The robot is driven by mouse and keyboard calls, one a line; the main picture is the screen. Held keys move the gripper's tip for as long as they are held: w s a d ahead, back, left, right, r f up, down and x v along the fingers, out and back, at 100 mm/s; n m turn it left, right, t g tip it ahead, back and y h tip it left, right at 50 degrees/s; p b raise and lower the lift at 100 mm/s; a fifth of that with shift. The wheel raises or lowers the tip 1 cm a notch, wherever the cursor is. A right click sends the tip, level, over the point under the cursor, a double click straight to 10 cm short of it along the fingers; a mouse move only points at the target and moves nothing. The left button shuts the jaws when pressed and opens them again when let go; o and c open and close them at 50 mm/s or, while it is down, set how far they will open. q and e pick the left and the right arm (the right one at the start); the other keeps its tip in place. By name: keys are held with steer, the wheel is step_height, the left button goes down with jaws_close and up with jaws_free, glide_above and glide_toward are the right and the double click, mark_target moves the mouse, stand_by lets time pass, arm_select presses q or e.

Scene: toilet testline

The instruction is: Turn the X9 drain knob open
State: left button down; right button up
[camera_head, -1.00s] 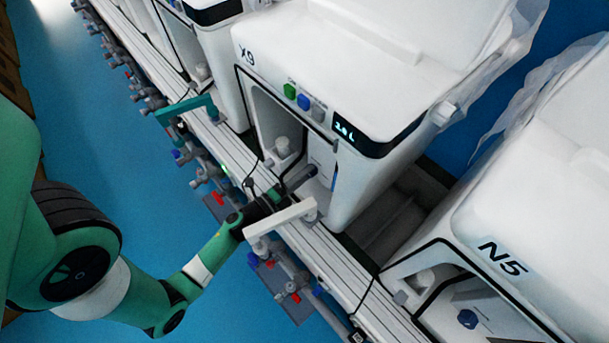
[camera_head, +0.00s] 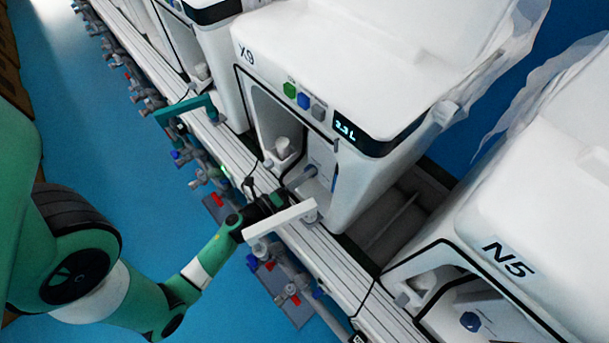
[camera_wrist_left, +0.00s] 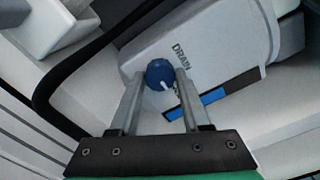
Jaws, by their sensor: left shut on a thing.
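The toilet unit marked X9 (camera_head: 285,45) stands in the middle of the head view with its front recess open. In the left wrist view the round blue drain knob (camera_wrist_left: 160,75) sits on a white panel beside the word DRAIN. A white mark on the knob points down and slightly right in that view. My left gripper (camera_wrist_left: 160,80) is shut on the knob, with one finger on each side. In the head view my left gripper (camera_head: 299,179) reaches into the lower recess of X9, and the knob there is hard to make out. My right gripper is not in view.
A white bar handle (camera_head: 280,219) stands on the rail close to my left wrist. A green bar handle (camera_head: 185,108) stands further left. Unit N5 (camera_head: 530,220) is at the right. Pipes and valves line the rail's front, and the blue floor is clear.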

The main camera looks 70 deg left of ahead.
arm_select(q)
steer(key=shift+c, duration=1.8)
jaws_free()
steer(key=p+v, duration=0.1)
steer(key=v, duration=0.6)
steer(key=shift+s+p, duration=0.25)
steer(key=shift+p, duration=0.05)
